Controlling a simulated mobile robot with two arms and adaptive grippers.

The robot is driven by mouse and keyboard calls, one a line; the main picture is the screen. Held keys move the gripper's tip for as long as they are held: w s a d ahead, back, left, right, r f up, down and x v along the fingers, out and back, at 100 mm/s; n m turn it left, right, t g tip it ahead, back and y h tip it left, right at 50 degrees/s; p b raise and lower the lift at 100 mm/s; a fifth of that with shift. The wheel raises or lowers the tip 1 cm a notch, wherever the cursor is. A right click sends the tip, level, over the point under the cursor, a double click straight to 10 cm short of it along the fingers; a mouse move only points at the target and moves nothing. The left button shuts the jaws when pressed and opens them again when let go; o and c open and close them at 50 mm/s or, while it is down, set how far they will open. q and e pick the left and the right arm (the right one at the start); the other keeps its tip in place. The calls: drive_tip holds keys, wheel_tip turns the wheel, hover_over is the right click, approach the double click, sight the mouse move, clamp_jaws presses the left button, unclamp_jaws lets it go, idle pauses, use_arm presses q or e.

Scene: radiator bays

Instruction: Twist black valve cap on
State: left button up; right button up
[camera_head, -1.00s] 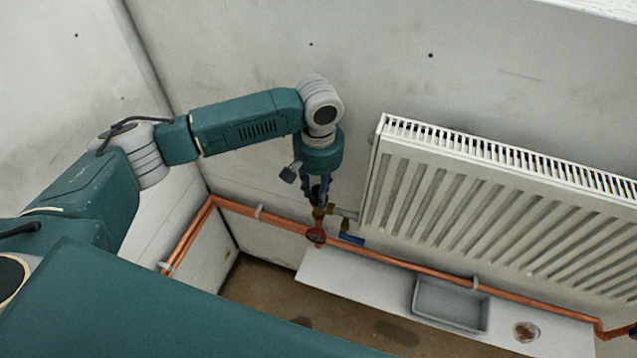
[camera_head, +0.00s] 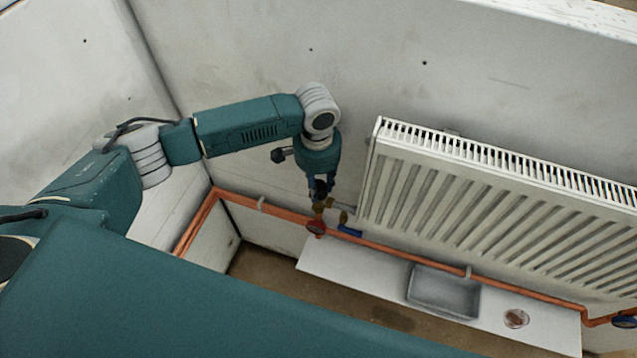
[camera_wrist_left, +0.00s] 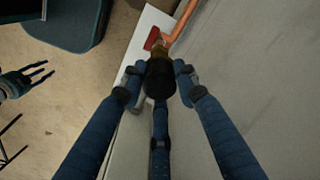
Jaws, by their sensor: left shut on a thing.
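My left gripper (camera_head: 320,190) points down at the valve at the left end of the radiator. In the left wrist view its blue fingers (camera_wrist_left: 158,82) are closed around the black valve cap (camera_wrist_left: 160,78). The cap sits at the top of the brass valve body (camera_wrist_left: 162,50), in line with it; whether its thread is engaged is hidden. In the head view the fingers mostly cover the cap, and the brass valve (camera_head: 322,206) shows just below. My right gripper (camera_wrist_left: 38,80) shows at the left of the wrist view, with its fingers spread and empty.
The white radiator (camera_head: 480,195) stands close right of the gripper. A red handle (camera_head: 316,227) and a blue handle (camera_head: 349,231) sit by the copper pipe (camera_head: 400,256). A grey tray (camera_head: 443,292) and a small round dish (camera_head: 516,318) lie on the white board below.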

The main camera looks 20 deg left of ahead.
sight(318, 184)
use_arm(q)
drive_tip(key=shift+a+r, duration=0.1)
drive_tip(key=shift+r, duration=0.1)
drive_tip(key=shift+f, duration=0.1)
drive_tip(key=o, duration=2.4)
use_arm(e)
drive_tip(key=shift+r, duration=0.3)
drive_tip(key=shift+a+r, duration=0.1)
use_arm(q)
drive_tip(key=shift+r+p, duration=2.65)
drive_tip(key=shift+p, duration=0.4)
drive_tip(key=shift+r+p, duration=0.85)
drive_tip(key=shift+r, duration=0.45)
use_arm(e)
wheel_tip(318, 184, up, 8)
drive_tip(key=shift+f, duration=0.2)
